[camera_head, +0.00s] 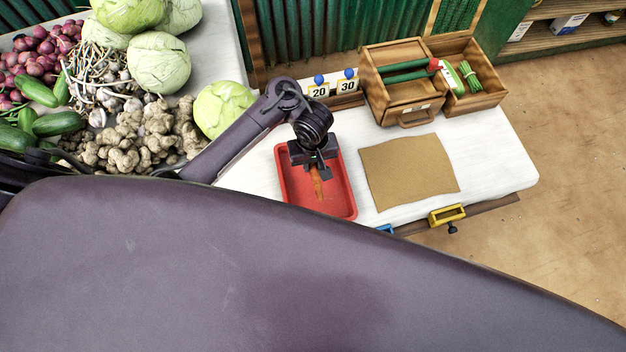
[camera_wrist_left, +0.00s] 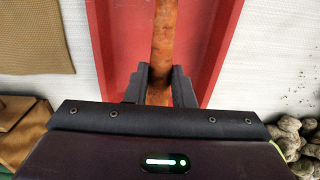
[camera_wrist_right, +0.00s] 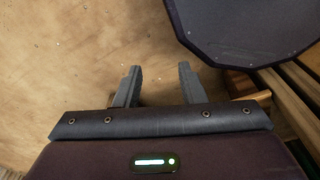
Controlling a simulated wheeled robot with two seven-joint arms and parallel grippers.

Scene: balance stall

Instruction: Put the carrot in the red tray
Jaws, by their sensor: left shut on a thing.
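The carrot (camera_head: 317,187) is orange and hangs below my left gripper (camera_head: 316,172), over the red tray (camera_head: 343,203) on the white table. In the left wrist view, my left gripper (camera_wrist_left: 159,88) is shut on the carrot (camera_wrist_left: 165,40), with the red tray (camera_wrist_left: 212,35) beneath it. I cannot tell whether the carrot touches the tray floor. My right gripper (camera_wrist_right: 158,85) shows only in the right wrist view. Its fingers are apart with nothing between them, above the brown floor.
A brown mat (camera_head: 408,172) lies right of the tray. A wooden box (camera_head: 402,97) with green-handled tools stands behind it. Cabbages (camera_head: 159,63), ginger (camera_head: 130,140) and other vegetables fill the left side. Number cards (camera_head: 319,89) stand behind the tray.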

